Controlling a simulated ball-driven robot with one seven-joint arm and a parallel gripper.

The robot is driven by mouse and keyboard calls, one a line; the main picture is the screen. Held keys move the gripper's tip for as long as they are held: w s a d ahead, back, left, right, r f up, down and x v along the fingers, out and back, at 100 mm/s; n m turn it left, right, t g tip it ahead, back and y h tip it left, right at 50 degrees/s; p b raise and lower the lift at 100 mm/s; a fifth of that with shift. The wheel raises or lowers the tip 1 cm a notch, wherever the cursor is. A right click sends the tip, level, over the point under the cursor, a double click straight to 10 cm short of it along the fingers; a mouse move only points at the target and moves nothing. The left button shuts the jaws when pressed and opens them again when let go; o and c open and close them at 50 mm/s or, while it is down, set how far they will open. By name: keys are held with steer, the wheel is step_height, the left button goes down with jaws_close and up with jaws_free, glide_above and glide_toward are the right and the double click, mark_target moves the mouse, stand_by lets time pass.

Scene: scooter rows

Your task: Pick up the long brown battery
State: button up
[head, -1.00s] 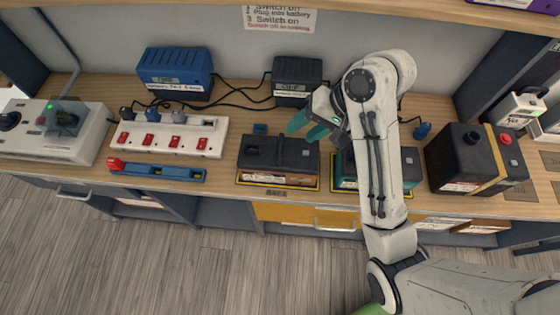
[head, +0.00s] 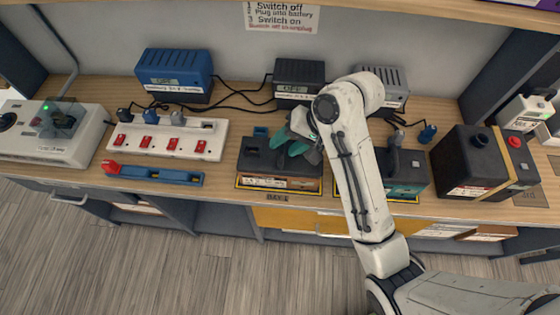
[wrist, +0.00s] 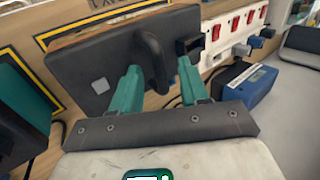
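The long brown battery (head: 262,166) sits on the bench in a yellow-edged bay. It has a dark top and a brown front side with a label. In the wrist view its dark top (wrist: 90,70) fills the upper left, with a dark carry handle (wrist: 153,58) standing up. My gripper (head: 288,145) is over the battery, its teal fingers apart. In the wrist view the open gripper (wrist: 162,82) has one finger on each side of the handle, seemingly not closed on it. The fingers and hand hide part of the battery's top in the head view.
A teal-sided battery (head: 408,172) stands to the right, partly behind my arm. A black battery with a yellow strap (head: 465,160) is farther right. A white power strip (head: 170,137), a blue charger (head: 175,72) and a black charger (head: 298,80) with cables stand left and behind.

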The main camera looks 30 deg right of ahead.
jaws_close()
stand_by(1.1)
steer(key=shift+w+r, duration=0.1)
steer(key=shift+r, duration=0.05)
